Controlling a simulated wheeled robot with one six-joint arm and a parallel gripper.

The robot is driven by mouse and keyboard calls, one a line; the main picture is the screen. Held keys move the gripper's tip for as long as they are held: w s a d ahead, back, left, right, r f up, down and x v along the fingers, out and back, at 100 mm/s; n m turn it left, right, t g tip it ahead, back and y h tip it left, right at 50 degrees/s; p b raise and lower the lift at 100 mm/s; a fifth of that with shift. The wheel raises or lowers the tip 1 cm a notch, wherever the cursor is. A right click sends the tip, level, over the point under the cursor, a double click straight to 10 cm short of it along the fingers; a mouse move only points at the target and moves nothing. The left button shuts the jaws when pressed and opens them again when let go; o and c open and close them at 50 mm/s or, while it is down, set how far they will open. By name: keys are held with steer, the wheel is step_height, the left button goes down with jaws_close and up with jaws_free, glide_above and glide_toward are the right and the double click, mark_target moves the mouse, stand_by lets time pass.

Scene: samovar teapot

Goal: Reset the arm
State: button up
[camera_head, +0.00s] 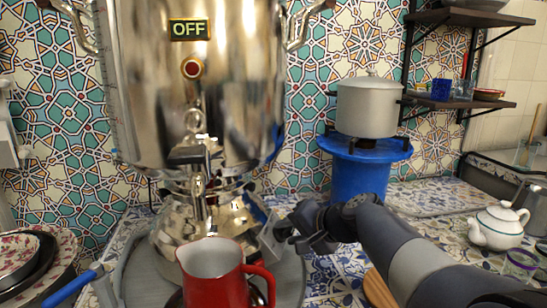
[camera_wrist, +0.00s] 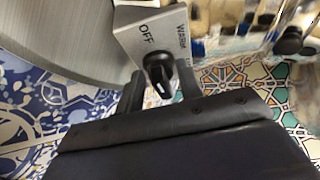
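My gripper (camera_head: 287,232) is at the right of the samovar's base, close to a silver control box (camera_head: 271,236). In the wrist view the gripper (camera_wrist: 160,85) has its two dark fingers apart. A black knob (camera_wrist: 158,77) on the box lies between them in the picture, with gaps on both sides. The box face reads OFF and WARM. The large shiny samovar (camera_head: 225,110) shows an OFF sign (camera_head: 190,30) and a red light (camera_head: 191,68). My arm reaches in from the lower right.
A red pitcher (camera_head: 215,285) stands under the samovar tap. A blue stand (camera_head: 362,175) holds a grey pot (camera_head: 368,107). A white teapot (camera_head: 498,226) is at the right. Bowls and plates (camera_head: 60,250) are at the left. A wall shelf (camera_head: 465,103) is at upper right.

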steer(key=shift+f+b, duration=0.15)
steer(key=shift+b, duration=0.15)
steer(key=p+v, duration=0.3)
steer(key=v, duration=0.8)
steer(key=b+x, duration=0.3)
steer(key=x, duration=0.7)
steer(key=shift+w+a+f, duration=0.2)
steer(key=shift+f, duration=0.05)
steer(key=shift+w+a+r+p, duration=0.15)
steer(key=shift+w+r+p, duration=0.1)
steer(key=shift+p, duration=0.25)
steer(key=shift+s+r+p, duration=0.1)
steer(key=shift+r+p, duration=0.05)
steer(key=shift+p, duration=0.4)
steer(key=shift+m+p, duration=0.5)
steer(key=shift+p, duration=0.35)
steer(key=m+p, duration=0.2)
steer(key=p, duration=0.4)
steer(key=m+g+h+p, duration=0.1)
steer(key=m+p, duration=0.1)
steer(key=p, duration=0.4)
steer(key=shift+a+r+h, duration=0.1)
steer(key=shift+r+h, duration=0.1)
steer(key=shift+h, duration=0.1)
